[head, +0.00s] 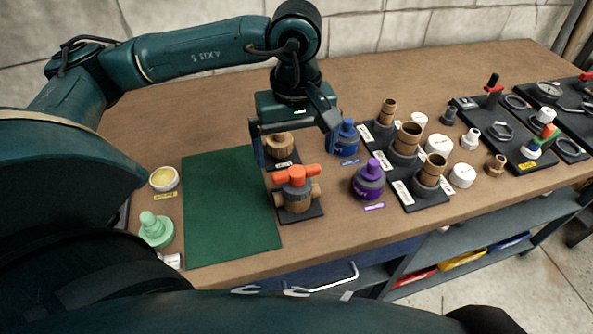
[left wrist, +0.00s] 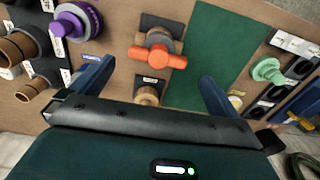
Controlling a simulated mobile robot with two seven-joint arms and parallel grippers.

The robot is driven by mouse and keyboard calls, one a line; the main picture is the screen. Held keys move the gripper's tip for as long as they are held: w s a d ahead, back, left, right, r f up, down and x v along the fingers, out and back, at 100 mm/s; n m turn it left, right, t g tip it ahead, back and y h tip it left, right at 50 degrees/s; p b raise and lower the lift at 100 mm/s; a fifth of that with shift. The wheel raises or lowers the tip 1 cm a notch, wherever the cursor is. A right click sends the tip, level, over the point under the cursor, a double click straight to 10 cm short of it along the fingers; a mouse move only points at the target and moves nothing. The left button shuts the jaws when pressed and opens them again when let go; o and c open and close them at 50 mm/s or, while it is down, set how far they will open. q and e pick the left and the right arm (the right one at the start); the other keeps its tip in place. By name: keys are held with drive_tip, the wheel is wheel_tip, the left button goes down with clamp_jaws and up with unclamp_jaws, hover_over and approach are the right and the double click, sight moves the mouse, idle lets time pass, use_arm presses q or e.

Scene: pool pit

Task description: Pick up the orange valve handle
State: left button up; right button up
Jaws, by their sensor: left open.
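The orange valve handle (head: 296,174) sits on top of a bronze valve body (head: 298,196) on a dark square base. In the left wrist view the orange handle (left wrist: 156,54) shows between and beyond the fingertips, with nothing touching it. My left gripper (head: 293,148) is open and empty, pointing down above and behind the valve. Its two blue fingers also frame the valve in the left wrist view (left wrist: 154,72). My right gripper is not in view.
A brown fitting (head: 279,145) stands just behind the valve. Purple (head: 369,181) and blue (head: 345,139) fittings stand to the right. A pale green part (head: 155,229) and round tin (head: 163,179) are left. The green mat (head: 222,212) is bare.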

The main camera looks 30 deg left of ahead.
sight(297, 171)
use_arm(q)
drive_tip(key=shift+w+f+p, duration=0.1)
drive_tip(key=shift+f+p, duration=0.55)
drive_tip(key=shift+f, duration=2.35)
drive_tip(key=shift+c, duration=0.4)
drive_tip(key=c, duration=0.8)
